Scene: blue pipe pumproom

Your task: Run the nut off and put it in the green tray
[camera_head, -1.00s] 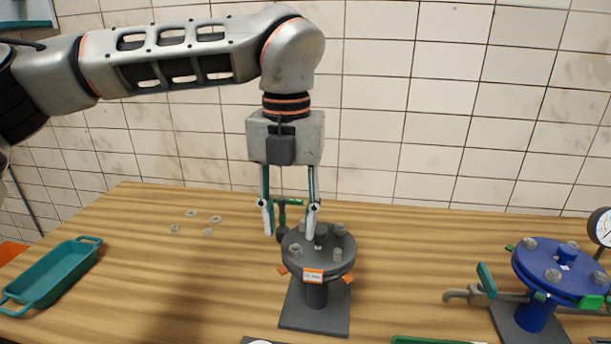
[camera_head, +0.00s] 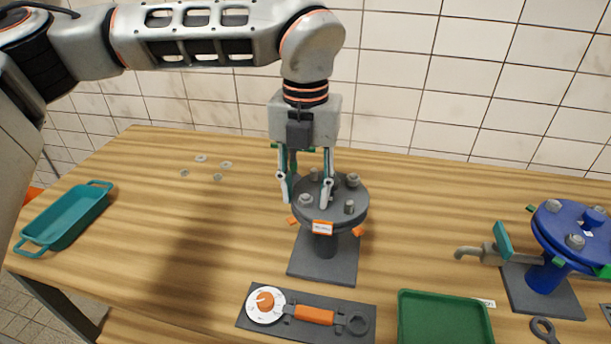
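A dark grey round flange (camera_head: 338,213) with several bolts and nuts around its top stands on a dark square base plate. My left gripper (camera_head: 305,203) points down over the left part of the flange with fingers apart. A grey nut (camera_head: 305,199) shows between the fingertips; I cannot tell whether either finger touches it. Another nut (camera_head: 352,180) sits at the flange's back right and one (camera_head: 349,207) at its front right. The green tray (camera_head: 445,318) lies at the table's front, right of the flange, and looks empty. My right gripper is not in view.
A teal bin (camera_head: 66,218) with handles stands at the far left. A mat with an orange-handled wrench (camera_head: 315,315) lies in front of the flange. A blue flange (camera_head: 575,235) with a side pipe stands at right. Several washers (camera_head: 201,158) lie at back left.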

